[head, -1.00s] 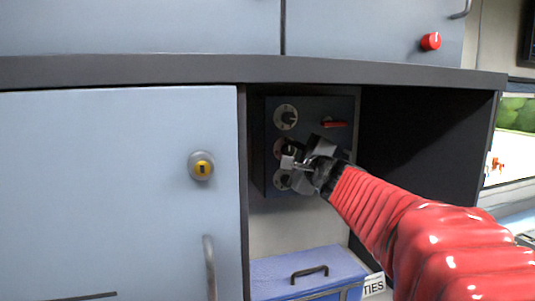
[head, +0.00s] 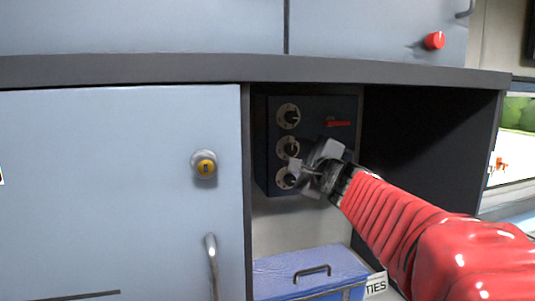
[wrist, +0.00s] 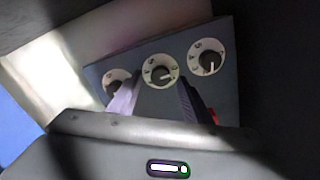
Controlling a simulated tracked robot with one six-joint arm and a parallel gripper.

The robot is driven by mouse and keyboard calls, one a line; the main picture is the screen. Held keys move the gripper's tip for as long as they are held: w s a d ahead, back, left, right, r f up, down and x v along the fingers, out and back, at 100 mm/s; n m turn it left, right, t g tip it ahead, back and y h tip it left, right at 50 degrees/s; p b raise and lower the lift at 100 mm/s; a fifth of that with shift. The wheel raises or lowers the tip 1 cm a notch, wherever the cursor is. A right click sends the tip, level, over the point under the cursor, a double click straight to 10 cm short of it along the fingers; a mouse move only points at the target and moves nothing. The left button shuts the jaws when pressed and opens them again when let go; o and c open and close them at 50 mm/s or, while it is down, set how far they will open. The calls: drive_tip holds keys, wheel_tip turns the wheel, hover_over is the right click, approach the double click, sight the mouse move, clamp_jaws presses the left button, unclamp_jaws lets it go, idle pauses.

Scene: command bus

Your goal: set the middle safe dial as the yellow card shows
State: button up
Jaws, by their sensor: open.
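The dark blue safe (head: 335,115) sits in the open cabinet bay, with three dials in a column on its face. The middle dial (head: 288,148) has a pale ring and a black knob; it also shows in the wrist view (wrist: 161,71). My gripper (head: 308,168) is open and empty, just right of and below the middle dial in the head view. In the wrist view its two fingers (wrist: 157,98) stand apart, with the middle dial beyond and between them. They appear clear of the knob. The yellow card is not seen in any view.
The top dial (head: 288,116) and bottom dial (head: 286,178) are close by. A red handle (head: 338,123) is on the safe's right side. A blue box (head: 308,275) lies below. Closed cabinet doors (head: 110,190) flank the bay on the left.

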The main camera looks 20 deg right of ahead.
drive_tip(key=s, duration=1.1)
drive_tip(key=shift+s, duration=0.3)
drive_tip(key=s+a+f+n+g+y, duration=0.25)
drive_tip(key=a+f+n, duration=0.3)
drive_tip(key=f, duration=0.35)
drive_tip(key=s+a+f+n+g+y, duration=0.1)
drive_tip(key=s+a+f+n+g, duration=0.3)
drive_tip(key=f+n, duration=0.3)
drive_tip(key=s+a+f+n+g+h, duration=0.1)
drive_tip(key=s+a+f+n+g, duration=0.1)
drive_tip(key=s+f+n, duration=0.3)
drive_tip(key=s+a+f+n+g+h, duration=0.1)
drive_tip(key=s+f+n+g, duration=0.3)
drive_tip(key=s+f, duration=0.5)
drive_tip(key=shift+s+a+f+n+h, duration=0.25)
drive_tip(key=shift+s+a+n+h, duration=0.1)
drive_tip(key=shift+n+h, duration=0.5)
idle(0.7)
